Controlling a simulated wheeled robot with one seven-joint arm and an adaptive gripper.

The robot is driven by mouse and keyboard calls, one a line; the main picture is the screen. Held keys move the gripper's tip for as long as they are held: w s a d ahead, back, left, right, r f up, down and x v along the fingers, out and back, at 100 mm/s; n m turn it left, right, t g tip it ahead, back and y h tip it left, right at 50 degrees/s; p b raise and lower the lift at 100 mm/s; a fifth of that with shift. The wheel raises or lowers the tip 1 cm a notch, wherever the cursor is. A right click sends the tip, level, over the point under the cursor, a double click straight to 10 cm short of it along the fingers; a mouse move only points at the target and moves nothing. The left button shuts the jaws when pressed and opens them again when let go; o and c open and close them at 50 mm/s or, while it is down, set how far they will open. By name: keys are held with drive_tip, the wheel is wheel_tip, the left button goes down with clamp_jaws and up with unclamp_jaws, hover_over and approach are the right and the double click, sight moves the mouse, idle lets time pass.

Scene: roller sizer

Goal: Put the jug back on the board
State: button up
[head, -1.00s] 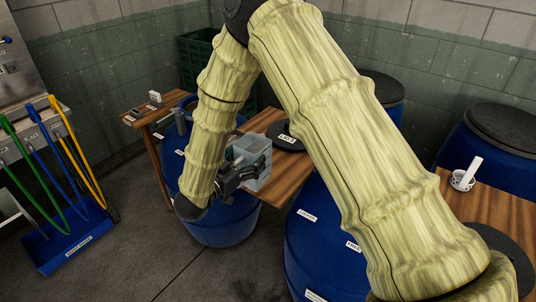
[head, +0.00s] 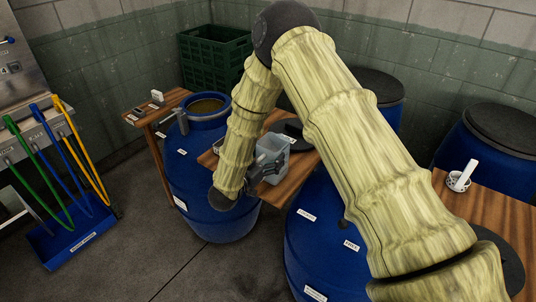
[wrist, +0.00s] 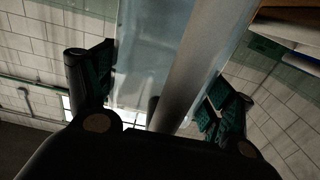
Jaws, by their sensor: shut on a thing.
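The jug (head: 275,153) is a clear, grey-tinted container, upright in the head view. My gripper (head: 264,170) is shut on it from the left, and its fingers also show on either side of the jug in the wrist view (wrist: 163,88). The wooden board (head: 291,186) lies across the blue drums, and the jug appears over it. I cannot tell whether the jug's base touches the board. My forearm hides part of the board's left side.
An open blue drum (head: 190,165) stands left of the board, with a metal fitting on its rim. A dark round lid (head: 294,127) lies behind the jug. A second wooden board (head: 500,212) at right holds a white cup-like item (head: 459,182).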

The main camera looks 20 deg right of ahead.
drive_tip(key=shift+f, duration=0.2)
drive_tip(key=shift+f, duration=0.2)
drive_tip(key=o, duration=1.5)
drive_tip(key=shift+r, duration=0.2)
drive_tip(key=shift+s+a+f, duration=0.1)
drive_tip(key=shift+s+a, duration=0.1)
drive_tip(key=b+v, duration=0.3)
drive_tip(key=v, duration=0.8)
drive_tip(key=shift+s+a, duration=0.15)
drive_tip(key=shift+s, duration=0.05)
